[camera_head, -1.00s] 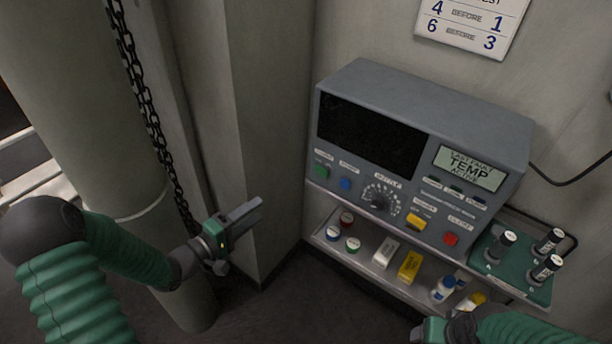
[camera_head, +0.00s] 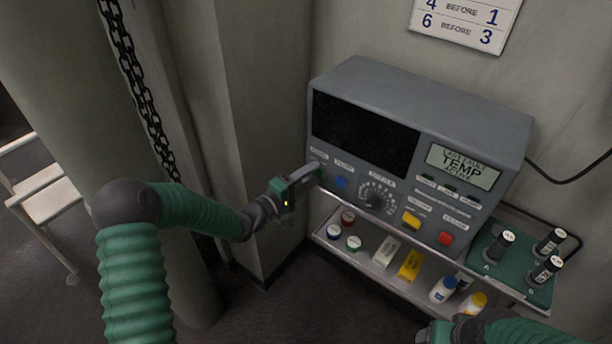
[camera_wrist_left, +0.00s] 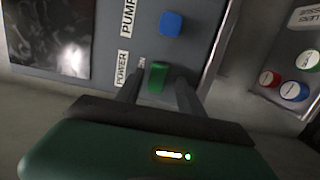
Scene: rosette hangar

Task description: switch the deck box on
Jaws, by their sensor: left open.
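The deck box (camera_head: 420,95) is a grey console on the wall with a dark screen (camera_head: 364,134) and a small lit display reading "TEMP" (camera_head: 462,168). Its green power button (camera_wrist_left: 157,77) shows in the left wrist view under the label "POWER"; in the head view my gripper hides it. A blue button (camera_head: 341,182) sits to its right. My left gripper (camera_head: 318,172) is open, its fingertips at the panel's left end. In the wrist view the fingers point at the green button, one either side; I cannot tell if they touch it. My right gripper (camera_head: 436,334) shows only partly at the bottom edge.
A dial (camera_head: 376,196), a yellow switch (camera_head: 411,220) and a red button (camera_head: 446,239) are on the panel. A shelf below holds caps, boxes and bottles. A green tray (camera_head: 512,275) with black cylinders is at right. A concrete column and a chain (camera_head: 140,85) stand left.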

